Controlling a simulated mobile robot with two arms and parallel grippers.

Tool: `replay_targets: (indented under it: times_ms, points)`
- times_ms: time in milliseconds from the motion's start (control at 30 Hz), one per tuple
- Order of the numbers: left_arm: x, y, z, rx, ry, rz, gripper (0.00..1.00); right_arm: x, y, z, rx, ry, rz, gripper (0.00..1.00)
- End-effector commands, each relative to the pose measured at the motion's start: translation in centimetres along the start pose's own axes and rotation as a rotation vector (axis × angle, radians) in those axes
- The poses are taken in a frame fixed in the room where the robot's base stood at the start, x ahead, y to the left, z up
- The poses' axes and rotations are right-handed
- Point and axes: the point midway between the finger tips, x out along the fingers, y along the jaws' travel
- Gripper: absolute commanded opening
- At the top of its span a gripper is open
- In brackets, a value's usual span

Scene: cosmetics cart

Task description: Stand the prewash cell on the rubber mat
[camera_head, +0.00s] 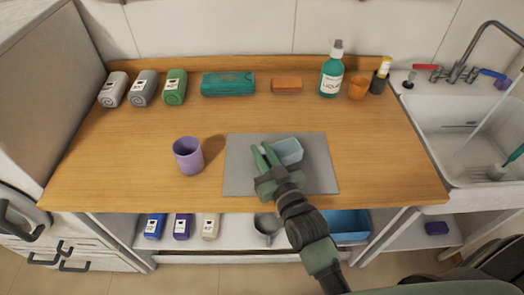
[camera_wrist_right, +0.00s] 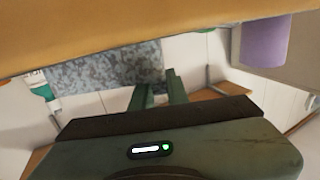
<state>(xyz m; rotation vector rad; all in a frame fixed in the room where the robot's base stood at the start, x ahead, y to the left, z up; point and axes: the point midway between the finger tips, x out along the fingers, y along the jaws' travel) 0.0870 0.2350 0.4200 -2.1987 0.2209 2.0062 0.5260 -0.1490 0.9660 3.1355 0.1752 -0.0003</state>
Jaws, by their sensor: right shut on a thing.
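The grey rubber mat (camera_head: 238,178) lies flat on the counter. A pale blue, box-like piece (camera_head: 288,149), which I take to be the prewash cell, is over the mat. A mottled grey face in the wrist view (camera_wrist_right: 95,68) appears to be its side. My right gripper (camera_head: 265,153) is at its left side, shut on it near one edge; the wrist view shows the fingers (camera_wrist_right: 160,90) slightly apart. The exact grip is unclear. Whether the piece touches the mat is unclear. My left gripper is not in view.
A purple cup (camera_head: 188,156) stands left of the mat. Along the back are rolled towels (camera_head: 175,87), a teal stack (camera_head: 228,84), an orange block (camera_head: 287,84), a teal bottle (camera_head: 331,75) and an orange cup (camera_head: 358,87). A sink (camera_head: 450,150) is at right.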

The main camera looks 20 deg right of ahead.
Motion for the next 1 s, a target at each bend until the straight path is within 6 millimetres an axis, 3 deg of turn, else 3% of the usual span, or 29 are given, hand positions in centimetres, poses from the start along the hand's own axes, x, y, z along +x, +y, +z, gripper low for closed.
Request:
replay_targets:
  times_ms: [267, 300, 367, 733, 867, 1000]
  points:
    - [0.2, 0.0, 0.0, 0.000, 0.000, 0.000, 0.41, 0.0, 0.0, 0.2, -0.001, 0.003, 0.000, 0.00]
    - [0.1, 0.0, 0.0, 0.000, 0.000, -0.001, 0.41, 0.0, 0.0, 0.2, 0.000, 0.000, 0.000, 0.24]
    - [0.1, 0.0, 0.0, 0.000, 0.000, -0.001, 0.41, 0.0, 0.0, 0.2, 0.000, 0.000, 0.000, 0.37]
    - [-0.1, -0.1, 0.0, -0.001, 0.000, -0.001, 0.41, 0.0, 0.0, -0.3, 0.000, 0.001, 0.000, 0.37]
    - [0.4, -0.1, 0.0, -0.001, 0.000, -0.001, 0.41, -1.7, 0.0, 0.2, -0.001, -0.002, 0.000, 0.37]
    - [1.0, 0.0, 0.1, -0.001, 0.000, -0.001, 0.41, -4.7, 0.0, 0.3, -0.001, -0.004, -0.001, 0.37]
